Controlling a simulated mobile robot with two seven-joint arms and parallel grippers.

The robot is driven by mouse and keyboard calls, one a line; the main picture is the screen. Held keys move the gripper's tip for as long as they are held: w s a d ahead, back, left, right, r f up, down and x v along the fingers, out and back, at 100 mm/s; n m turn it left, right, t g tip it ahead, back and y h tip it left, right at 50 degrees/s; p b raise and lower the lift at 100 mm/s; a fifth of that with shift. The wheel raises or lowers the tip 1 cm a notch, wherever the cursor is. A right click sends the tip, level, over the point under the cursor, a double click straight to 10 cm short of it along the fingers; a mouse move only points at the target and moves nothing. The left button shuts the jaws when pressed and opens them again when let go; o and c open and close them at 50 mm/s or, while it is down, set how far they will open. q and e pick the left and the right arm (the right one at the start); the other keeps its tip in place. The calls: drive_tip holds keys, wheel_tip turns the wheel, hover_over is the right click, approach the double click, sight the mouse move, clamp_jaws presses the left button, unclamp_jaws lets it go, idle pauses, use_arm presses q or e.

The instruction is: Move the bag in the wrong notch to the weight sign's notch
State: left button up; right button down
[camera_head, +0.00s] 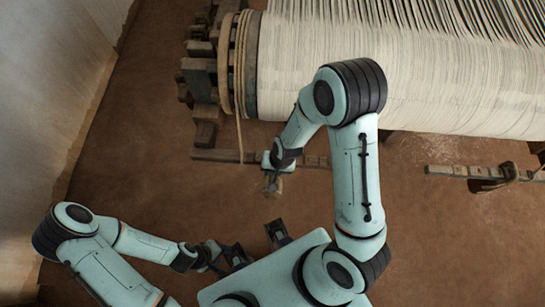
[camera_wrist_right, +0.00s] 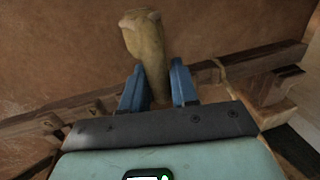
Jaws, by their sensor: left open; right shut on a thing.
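My right gripper (camera_head: 272,174) is shut on a tan cloth bag (camera_wrist_right: 146,42). In the right wrist view, the bag's narrower part sits between the blue fingers (camera_wrist_right: 158,88) and its wider end sticks out beyond them. In the head view, the bag (camera_head: 271,187) shows small beneath the right gripper, near a wooden notched beam (camera_head: 213,155). This beam also shows in the right wrist view (camera_wrist_right: 262,63), behind the fingers; I cannot tell whether the bag touches it. My left gripper (camera_head: 241,256) is open, low in the head view. I cannot make out a weight sign.
A large roller of pale warp threads (camera_head: 420,85) fills the upper right. Its wooden end frame (camera_head: 203,80) and a rope (camera_head: 239,130) stand left of it. Another notched beam (camera_head: 450,171) lies at the right. The brown floor (camera_head: 140,170) at left is clear.

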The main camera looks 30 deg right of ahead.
drive_tip(key=shift+w+d+f, duration=0.15)
drive_tip(key=shift+w+d, duration=0.25)
drive_tip(key=shift+w, duration=0.25)
drive_tip(key=shift+w+d+f, duration=0.1)
drive_tip(key=shift+w+d, duration=0.25)
drive_tip(key=shift+w, duration=0.3)
drive_tip(key=shift+w+d, duration=0.45)
drive_tip(key=shift+w, duration=0.3)
drive_tip(key=shift+w+d, duration=0.45)
drive_tip(key=shift+w, duration=0.25)
drive_tip(key=shift+w+d, duration=0.45)
drive_tip(key=shift+w, duration=0.3)
drive_tip(key=shift+f+b, duration=1)
drive_tip(key=shift+f, duration=0.15)
drive_tip(key=shift+f, duration=0.3)
drive_tip(key=c, duration=0.8)
unclamp_jaws()
drive_tip(key=r, duration=0.4)
drive_tip(key=s+d+r+p, duration=0.1)
drive_tip(key=r, duration=0.3)
drive_tip(key=d+r, duration=0.1)
drive_tip(key=r, duration=0.4)
drive_tip(key=shift+s+d+p, duration=0.1)
drive_tip(key=shift+s+p, duration=0.1)
drive_tip(key=shift+p, duration=0.2)
